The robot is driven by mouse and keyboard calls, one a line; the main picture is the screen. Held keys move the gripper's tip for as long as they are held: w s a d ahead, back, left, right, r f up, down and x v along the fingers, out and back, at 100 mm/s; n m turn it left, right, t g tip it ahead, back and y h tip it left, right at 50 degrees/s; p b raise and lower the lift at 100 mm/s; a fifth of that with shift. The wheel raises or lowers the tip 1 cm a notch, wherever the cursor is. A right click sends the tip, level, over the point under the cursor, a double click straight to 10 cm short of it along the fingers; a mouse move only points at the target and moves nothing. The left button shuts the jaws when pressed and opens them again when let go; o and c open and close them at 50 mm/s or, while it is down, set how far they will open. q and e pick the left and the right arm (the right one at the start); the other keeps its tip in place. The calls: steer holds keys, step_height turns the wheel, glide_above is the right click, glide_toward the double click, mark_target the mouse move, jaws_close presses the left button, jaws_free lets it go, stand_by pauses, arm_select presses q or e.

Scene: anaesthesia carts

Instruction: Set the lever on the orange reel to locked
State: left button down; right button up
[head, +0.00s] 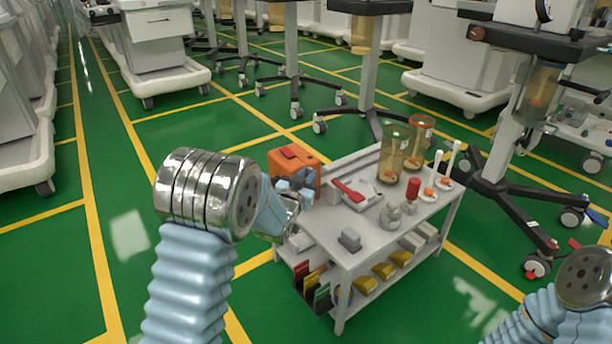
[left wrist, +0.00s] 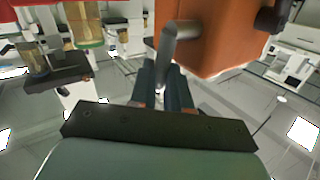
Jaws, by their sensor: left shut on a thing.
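The orange reel (head: 292,162) stands at the left end of the white cart, partly hidden behind my left gripper (head: 299,191). In the left wrist view the orange reel (left wrist: 222,38) fills the upper right. A grey bent lever (left wrist: 178,42) hangs in front of its left side, and its lower end reaches the fingers. My left gripper (left wrist: 166,88) is shut on this lever. The lever itself is hidden in the head view, and I cannot read any lock marking. Only part of my right arm shows at the lower right; its gripper is out of view.
The white cart (head: 352,241) carries a red-handled item (head: 348,191), amber canisters (head: 393,155), a grey block (head: 350,239) and white-handled tools (head: 434,170). Yellow boxes (head: 383,271) lie on its lower shelf. A wheeled stand (head: 500,177) is close on the right. Green floor is clear at left.

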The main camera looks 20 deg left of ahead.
arm_select(q)
steer(key=shift+w+d+f+m+g+y+p, duration=0.6)
steer(key=shift+m+g+y+p, duration=0.35)
steer(key=shift+g+p, duration=1.3)
steer(key=shift+w+d+f+m+g+y+p, duration=0.5)
steer(key=shift+m+g+y+p, duration=0.45)
steer(key=shift+g+p, duration=1.3)
steer(key=shift+w+d+f+m+g+y+p, duration=0.5)
steer(key=shift+w+m+g+y+p, duration=0.65)
steer(key=shift+p, duration=1.85)
steer(key=shift+s+a+f+g, duration=0.1)
steer(key=shift+s+f+g, duration=0.05)
steer(key=shift+s+g, duration=0.15)
steer(key=c, duration=1.4)
jaws_free()
